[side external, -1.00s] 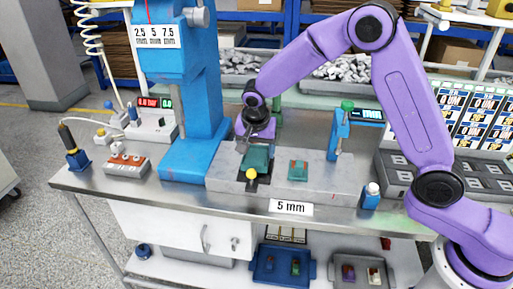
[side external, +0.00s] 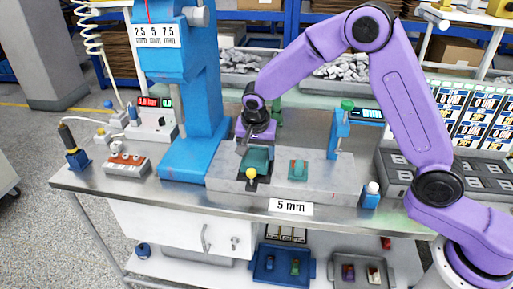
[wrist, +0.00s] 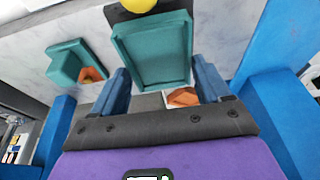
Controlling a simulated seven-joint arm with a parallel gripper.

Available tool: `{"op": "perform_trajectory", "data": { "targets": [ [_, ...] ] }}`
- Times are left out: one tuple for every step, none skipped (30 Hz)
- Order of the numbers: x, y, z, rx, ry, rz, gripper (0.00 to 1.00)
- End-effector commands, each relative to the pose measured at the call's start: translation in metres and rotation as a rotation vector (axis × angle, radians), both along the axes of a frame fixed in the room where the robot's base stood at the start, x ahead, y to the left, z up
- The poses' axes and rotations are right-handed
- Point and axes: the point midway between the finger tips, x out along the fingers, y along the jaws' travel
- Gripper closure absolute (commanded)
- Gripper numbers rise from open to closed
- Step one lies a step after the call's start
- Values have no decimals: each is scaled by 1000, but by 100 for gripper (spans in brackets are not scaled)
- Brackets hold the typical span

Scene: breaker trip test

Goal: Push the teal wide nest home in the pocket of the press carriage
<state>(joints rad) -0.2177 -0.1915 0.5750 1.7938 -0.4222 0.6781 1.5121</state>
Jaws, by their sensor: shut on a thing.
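The teal wide nest (side external: 257,160) is a shallow tray at the press carriage, just behind a yellow knob (side external: 251,173). In the wrist view the nest (wrist: 152,55) shows its open top, with a dark plate (wrist: 116,13) at its far end. My gripper (wrist: 161,88) has one blue finger on each side of the nest's near part and is shut on it. In the side view my gripper (side external: 246,143) is low behind the nest, its fingers partly hidden. The pocket is covered by the nest, and I cannot tell how deep the nest sits.
A smaller teal block (side external: 298,170) with an orange part stands right of the carriage on the grey base. The blue press column (side external: 196,110) rises close on the left. A blue post (side external: 337,135) with a display stands at the right.

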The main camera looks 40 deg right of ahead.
Motion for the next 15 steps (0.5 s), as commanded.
{"op": "perform_trajectory", "data": {
  "targets": [
    [0, 0, -1, 0, 0, 0, 66],
    [0, 0, -2, 0, 0, 0, 66],
    [0, 0, -3, 0, 0, 0, 66],
    [0, 0, -3, 0, 0, 1, 66],
    [0, 0, -4, 0, 0, 1, 66],
    [0, 0, -5, -1, -1, 1, 66],
    [0, 0, -6, -1, -1, 1, 66],
    [0, 0, -6, -1, 0, 2, 66],
    [0, 0, -7, -1, 0, 2, 66],
    [0, 0, -8, -1, 0, 2, 66],
    [0, 0, -8, -1, 0, 2, 66],
    [0, 0, -9, -1, 0, 2, 66],
    [0, 0, -10, -1, 0, 2, 66],
    [0, 0, -10, -1, 0, 2, 66],
    [0, 0, -11, -1, 0, 2, 66]
  ]
}}
